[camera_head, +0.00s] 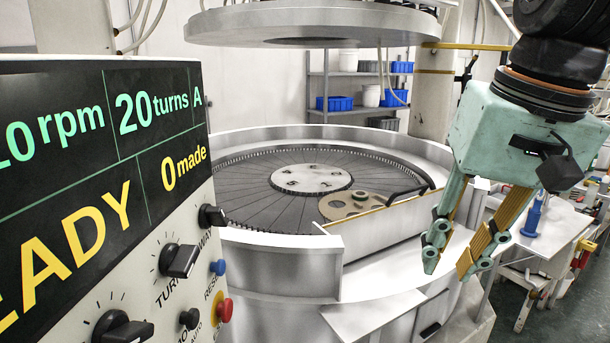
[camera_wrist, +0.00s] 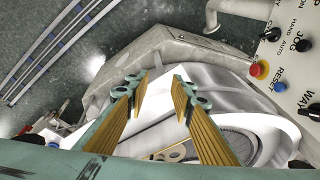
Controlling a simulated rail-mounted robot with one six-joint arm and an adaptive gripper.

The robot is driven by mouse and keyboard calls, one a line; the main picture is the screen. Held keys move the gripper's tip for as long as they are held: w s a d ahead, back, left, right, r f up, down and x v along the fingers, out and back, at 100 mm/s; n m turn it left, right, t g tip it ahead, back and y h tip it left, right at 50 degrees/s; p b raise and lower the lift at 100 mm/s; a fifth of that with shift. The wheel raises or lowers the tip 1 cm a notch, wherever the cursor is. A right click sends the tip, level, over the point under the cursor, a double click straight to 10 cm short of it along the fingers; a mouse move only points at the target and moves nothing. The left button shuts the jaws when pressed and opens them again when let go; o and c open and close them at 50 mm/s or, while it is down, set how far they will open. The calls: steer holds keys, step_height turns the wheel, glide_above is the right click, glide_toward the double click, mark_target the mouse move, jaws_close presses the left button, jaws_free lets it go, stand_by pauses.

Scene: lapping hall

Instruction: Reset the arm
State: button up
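My gripper (camera_head: 449,268) hangs at the right of the head view, in front of the lapping machine's right side. It is teal with yellow finger pads. In the wrist view the gripper (camera_wrist: 155,88) has its two fingers apart, with nothing between them. The fingers are above the machine's pale rim and side, clear of any object that I can make out.
The lapping machine's round grooved plate (camera_head: 245,205) carries a tan disc (camera_head: 345,205) near its front right. A control panel (camera_head: 95,190) stands close at the left, showing READY, 20 turns and 0 made. A cart (camera_head: 545,240) with a blue item (camera_head: 533,215) stands at the right.

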steer(key=s+f+n+t+h+b, duration=0.1)
steer(key=s+f+n+b, duration=0.1)
steer(key=s+f, duration=0.7)
steer(key=s+b, duration=0.1)
steer(key=s, duration=0.3)
steer(key=shift+s+f+b, duration=0.15)
steer(key=shift+s+b, duration=0.05)
steer(key=shift+b, duration=0.1)
